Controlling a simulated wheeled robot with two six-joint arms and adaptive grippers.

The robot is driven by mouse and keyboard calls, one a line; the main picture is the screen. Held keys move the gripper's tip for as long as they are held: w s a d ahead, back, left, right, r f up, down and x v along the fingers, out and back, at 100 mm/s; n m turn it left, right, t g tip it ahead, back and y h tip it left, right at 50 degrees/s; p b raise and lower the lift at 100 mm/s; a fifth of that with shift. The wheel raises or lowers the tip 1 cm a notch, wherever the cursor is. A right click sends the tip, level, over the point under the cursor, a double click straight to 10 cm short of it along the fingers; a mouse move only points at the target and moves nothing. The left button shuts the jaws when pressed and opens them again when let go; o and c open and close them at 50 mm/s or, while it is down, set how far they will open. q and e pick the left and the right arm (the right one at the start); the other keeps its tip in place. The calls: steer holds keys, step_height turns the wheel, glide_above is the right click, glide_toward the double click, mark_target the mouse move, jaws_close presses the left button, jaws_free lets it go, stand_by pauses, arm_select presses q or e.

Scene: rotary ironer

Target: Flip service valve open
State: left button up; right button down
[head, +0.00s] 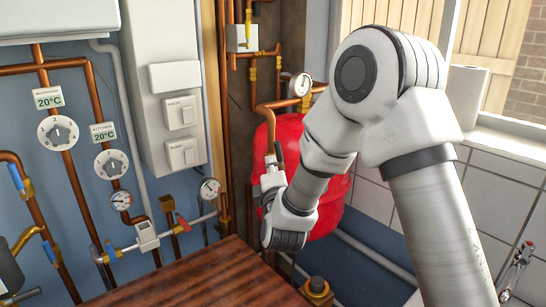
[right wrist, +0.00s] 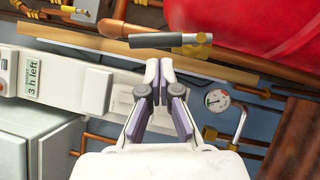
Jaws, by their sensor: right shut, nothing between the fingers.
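A valve lever with a black grip (right wrist: 170,40) and a brass end lies across the right wrist view, just beyond my fingertips. It runs nearly level there, beside the red vessel. In the head view the dark lever (head: 279,151) stands near upright in front of the vessel, right by my gripper. My right gripper (right wrist: 159,68) is shut and empty, its two fingertips together just short of the lever. I cannot tell whether they touch it. In the head view the right gripper (head: 270,168) is partly hidden by my wrist. My left gripper is not in view.
A red vessel (head: 337,190) stands behind my right arm, with copper pipes and a gauge (head: 300,85) above. A white control box (head: 166,90) and two thermostat dials are on the left. Valves with blue, yellow and red levers sit lower left. A wooden surface (head: 200,280) lies below.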

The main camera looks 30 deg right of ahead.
mark_target(280, 151)
steer(key=shift+d+r, duration=0.15)
steer(key=shift+d, duration=0.4)
steer(key=shift+w, duration=0.1)
steer(key=d+r+m+p, duration=0.1)
steer(key=p, duration=0.3)
steer(key=shift+d+r+g, duration=0.25)
steer(key=shift+d+g, duration=0.15)
